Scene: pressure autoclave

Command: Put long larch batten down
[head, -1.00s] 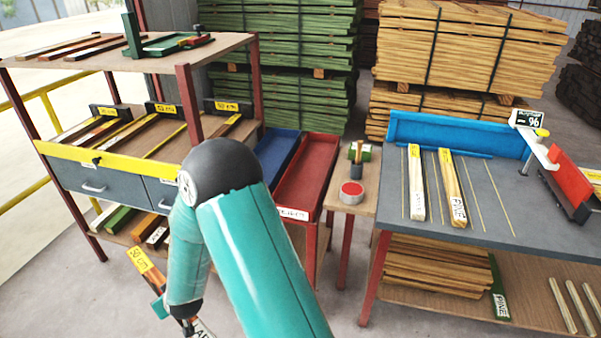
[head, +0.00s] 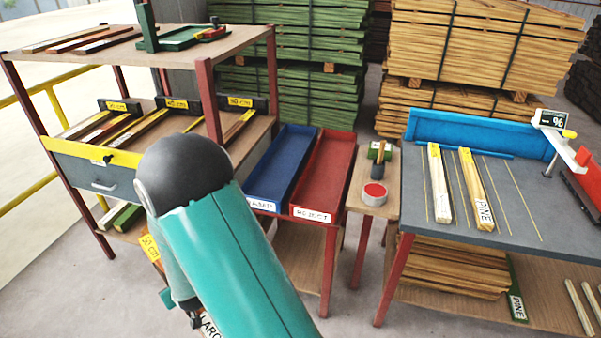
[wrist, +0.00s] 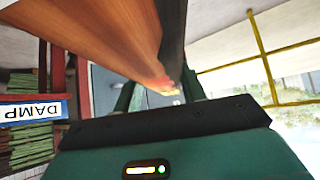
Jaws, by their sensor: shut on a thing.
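The larch batten is a reddish-brown stick. In the head view its yellow-labelled end (head: 150,247) and its white "LARCH" end label (head: 207,325) show at lower left, and my arm hides part of it. In the wrist view the batten (wrist: 110,35) runs close along the jaws. My gripper (wrist: 160,90) is shut on it; in the head view my gripper (head: 168,298) is mostly hidden behind my arm. The batten is held in front of the left rack, clear of the trays.
The left rack (head: 135,158) holds several battens in yellow-labelled slots. Right of it are a blue DAMP tray (head: 262,188) and a red REJECT tray (head: 312,214), both empty. A small stand holds a red-topped tin (head: 373,194). A grey bench (head: 530,215) carries two pine battens.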

